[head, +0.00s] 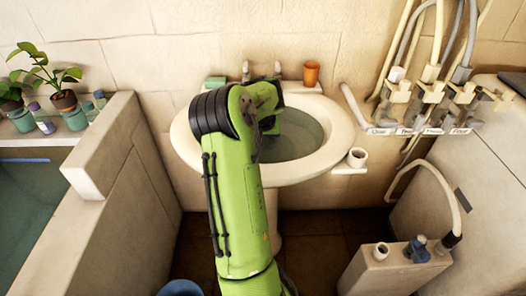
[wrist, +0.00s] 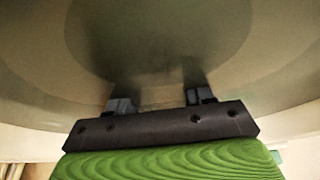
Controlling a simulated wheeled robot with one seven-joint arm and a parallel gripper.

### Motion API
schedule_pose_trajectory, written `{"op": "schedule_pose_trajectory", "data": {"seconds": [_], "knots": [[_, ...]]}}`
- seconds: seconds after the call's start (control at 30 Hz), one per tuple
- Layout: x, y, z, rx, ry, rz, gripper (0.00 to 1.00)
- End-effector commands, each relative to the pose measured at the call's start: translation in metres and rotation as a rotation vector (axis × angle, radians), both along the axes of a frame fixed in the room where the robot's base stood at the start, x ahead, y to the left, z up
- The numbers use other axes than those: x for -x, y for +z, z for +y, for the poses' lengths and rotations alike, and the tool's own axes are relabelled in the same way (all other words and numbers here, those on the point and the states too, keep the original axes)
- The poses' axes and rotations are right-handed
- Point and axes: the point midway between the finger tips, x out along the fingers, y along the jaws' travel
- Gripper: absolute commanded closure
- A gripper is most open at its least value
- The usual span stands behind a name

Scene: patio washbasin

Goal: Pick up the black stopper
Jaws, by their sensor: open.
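The washbasin (head: 336,128), a white oval bowl holding greyish-green water (head: 308,132), stands against the back wall. My green arm reaches over its front rim and its end is down in the bowl. In the wrist view my gripper (wrist: 159,98) is open, with its two dark fingers apart and nothing visible between them. The fingertips are blurred against the murky grey-green bowl. I cannot make out the black stopper in either view; my arm covers part of the bowl in the head view.
An orange cup (head: 311,74) stands on the basin's back right rim, near the taps (head: 277,69). A small white cup (head: 357,157) sits at the right side. Pipes and valves (head: 430,98) line the right wall. A low stone wall (head: 113,145) stands left.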

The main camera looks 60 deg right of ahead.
Motion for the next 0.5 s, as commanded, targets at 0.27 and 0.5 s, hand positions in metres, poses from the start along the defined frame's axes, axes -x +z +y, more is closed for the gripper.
{"op": "schedule_pose_trajectory", "data": {"seconds": [0.27,0.5], "knots": [[-0.0023,-0.0123,-0.0053,0.002,0.0,0.0,0.49],[-0.0021,-0.0123,-0.0052,0.001,0.0,0.0,0.86]]}}
